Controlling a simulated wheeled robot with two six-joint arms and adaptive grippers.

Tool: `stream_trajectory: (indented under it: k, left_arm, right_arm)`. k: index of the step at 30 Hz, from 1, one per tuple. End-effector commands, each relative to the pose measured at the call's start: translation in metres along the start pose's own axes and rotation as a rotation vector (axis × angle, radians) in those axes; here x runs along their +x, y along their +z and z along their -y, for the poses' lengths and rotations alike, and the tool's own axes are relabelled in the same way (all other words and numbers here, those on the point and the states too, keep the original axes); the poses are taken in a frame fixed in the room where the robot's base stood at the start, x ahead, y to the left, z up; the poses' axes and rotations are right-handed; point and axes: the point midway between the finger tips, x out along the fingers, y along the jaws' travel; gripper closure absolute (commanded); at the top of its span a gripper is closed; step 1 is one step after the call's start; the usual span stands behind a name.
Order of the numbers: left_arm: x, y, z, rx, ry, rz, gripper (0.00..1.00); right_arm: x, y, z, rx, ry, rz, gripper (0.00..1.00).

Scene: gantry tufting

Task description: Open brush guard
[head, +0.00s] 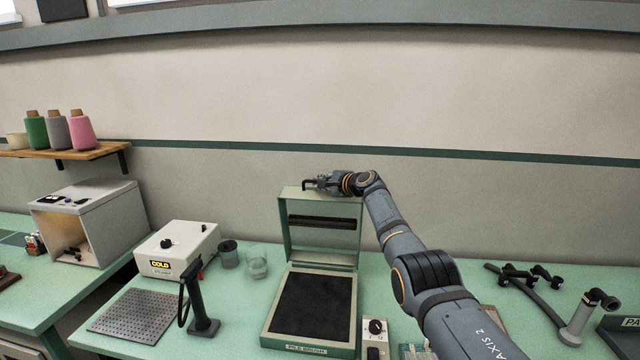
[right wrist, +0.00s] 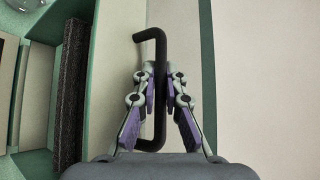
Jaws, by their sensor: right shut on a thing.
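The brush guard (head: 285,225) is a pale green frame with a see-through middle and a dark bar across it. It stands raised and upright at the back of the pile brush unit (head: 265,338), whose dark brush bed (head: 312,302) lies uncovered. My right gripper (head: 316,184) is at the guard's top edge. In the right wrist view, my right gripper's purple-padded fingers (right wrist: 160,92) are shut on the black guard handle (right wrist: 150,34). The guard's green edge (right wrist: 108,70) shows beside it. My left gripper is not in view.
A white box marked COLD (head: 178,248), cups (head: 257,266), a perforated plate (head: 135,314) and a black stand (head: 204,325) are left of the unit. A small dial box (head: 375,340) is close on its right. Black hose-like parts (head: 530,287) lie far right. The wall is close behind.

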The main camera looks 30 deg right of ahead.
Motion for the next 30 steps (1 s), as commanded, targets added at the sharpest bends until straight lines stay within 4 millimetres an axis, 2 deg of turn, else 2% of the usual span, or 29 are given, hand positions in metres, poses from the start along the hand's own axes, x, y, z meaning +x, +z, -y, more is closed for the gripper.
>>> stream_trajectory:
  k: [1,2,4,17,25,30]
  left_arm:
    - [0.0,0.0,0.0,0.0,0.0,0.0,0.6]
    - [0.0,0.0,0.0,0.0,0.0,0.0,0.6]
    - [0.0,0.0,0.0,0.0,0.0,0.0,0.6]
    - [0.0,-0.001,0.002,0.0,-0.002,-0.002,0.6]
    - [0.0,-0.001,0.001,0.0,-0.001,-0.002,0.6]
    - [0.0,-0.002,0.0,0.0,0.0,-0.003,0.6]
  right_arm:
    - [0.001,0.001,-0.001,0.0,0.003,0.002,1.0]
    - [0.001,0.001,-0.001,-0.001,0.003,0.002,0.88]
    - [0.001,0.001,-0.001,0.0,0.003,0.002,0.8]
    - [-0.004,-0.002,0.0,-0.002,0.0,0.0,0.8]
    - [-0.03,0.0,-0.002,-0.005,0.001,0.0,0.8]
    - [-0.06,-0.001,-0.002,-0.006,0.002,-0.002,0.8]
